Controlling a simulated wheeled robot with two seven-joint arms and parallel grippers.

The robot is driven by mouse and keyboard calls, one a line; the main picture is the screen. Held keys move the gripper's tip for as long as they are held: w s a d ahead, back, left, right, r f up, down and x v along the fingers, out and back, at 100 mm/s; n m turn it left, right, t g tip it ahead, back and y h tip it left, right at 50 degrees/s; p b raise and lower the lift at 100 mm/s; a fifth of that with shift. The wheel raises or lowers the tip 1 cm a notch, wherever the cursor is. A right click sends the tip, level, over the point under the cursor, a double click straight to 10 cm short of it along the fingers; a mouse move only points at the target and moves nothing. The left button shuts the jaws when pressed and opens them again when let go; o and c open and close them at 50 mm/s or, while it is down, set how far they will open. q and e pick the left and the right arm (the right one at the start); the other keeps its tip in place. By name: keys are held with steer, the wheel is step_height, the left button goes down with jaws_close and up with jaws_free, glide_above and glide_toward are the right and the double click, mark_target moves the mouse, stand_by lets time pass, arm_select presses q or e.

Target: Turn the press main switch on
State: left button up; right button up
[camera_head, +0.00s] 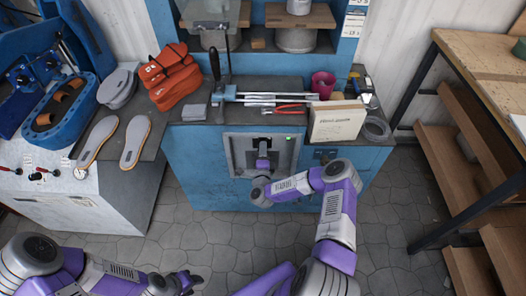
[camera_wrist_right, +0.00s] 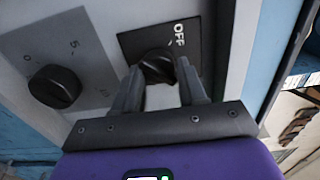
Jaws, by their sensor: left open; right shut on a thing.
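The press main switch (camera_wrist_right: 157,66) is a black rotary knob on a black plate marked OFF, seen in the right wrist view. My right gripper (camera_wrist_right: 158,78) is shut on this knob, with one finger on each side of it. In the head view my right gripper (camera_head: 264,147) reaches the grey control panel (camera_head: 238,165) on the front of the blue press. The switch itself is too small and covered to make out there. My left gripper (camera_head: 187,280) is open and empty, low over the floor at the bottom left.
A second black knob (camera_wrist_right: 55,87) with a number scale sits beside the switch. Above the panel, the bench top holds a cream box (camera_head: 337,121), a pink cup (camera_head: 323,84) and red-handled pliers (camera_head: 275,109). A wooden shelf unit (camera_head: 470,130) stands at the right.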

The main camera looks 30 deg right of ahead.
steer(key=o, duration=1)
steer(key=shift+f, duration=0.1)
steer(key=p+v, duration=0.2)
steer(key=v, duration=0.5)
steer(key=shift+s, duration=0.3)
steer(key=shift+a, duration=0.15)
